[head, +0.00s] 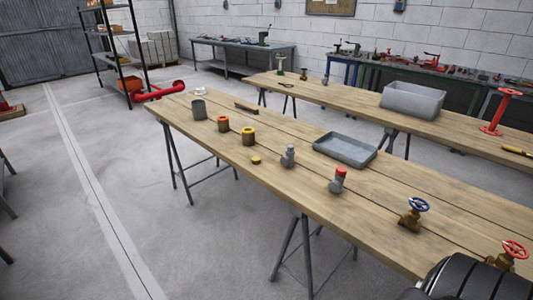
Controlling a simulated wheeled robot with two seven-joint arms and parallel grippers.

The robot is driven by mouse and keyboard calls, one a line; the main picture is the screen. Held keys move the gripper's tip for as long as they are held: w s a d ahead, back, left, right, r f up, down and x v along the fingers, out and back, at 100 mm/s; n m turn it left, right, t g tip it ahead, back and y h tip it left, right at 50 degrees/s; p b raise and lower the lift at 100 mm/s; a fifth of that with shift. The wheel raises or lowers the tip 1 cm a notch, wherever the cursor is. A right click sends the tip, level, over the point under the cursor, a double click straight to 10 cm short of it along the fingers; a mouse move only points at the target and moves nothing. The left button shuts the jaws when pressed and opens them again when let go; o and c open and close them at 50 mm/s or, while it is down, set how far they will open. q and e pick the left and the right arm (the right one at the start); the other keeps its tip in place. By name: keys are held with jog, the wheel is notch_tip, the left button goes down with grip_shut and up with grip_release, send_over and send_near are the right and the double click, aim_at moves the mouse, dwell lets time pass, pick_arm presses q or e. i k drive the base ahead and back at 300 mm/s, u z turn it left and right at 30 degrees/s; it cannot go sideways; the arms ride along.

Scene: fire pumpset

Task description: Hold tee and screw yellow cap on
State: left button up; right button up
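A small flat yellow cap (256,160) lies on the near wooden table, left of a grey metal tee (289,156). The tee stands on the tabletop with no coloured cap on it. A second grey fitting (337,185) stands further right and carries a red cap (341,171). The yellow cap and the bare tee are apart, with a short gap of bare wood between them. Neither of my grippers shows in the head view.
The near table (300,199) also holds a grey tray (345,149), a grey cup (199,109), red-rimmed (223,124) and yellow-rimmed (248,137) containers, and blue-wheel (417,206) and red-wheel (514,250) valves. A second table behind holds a grey bin (412,101). Floor at left is mostly clear.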

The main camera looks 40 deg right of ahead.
aim_at(288, 161)
jog(key=z, duration=0.75)
jog(key=i, duration=0.8)
jog(key=z, duration=0.95)
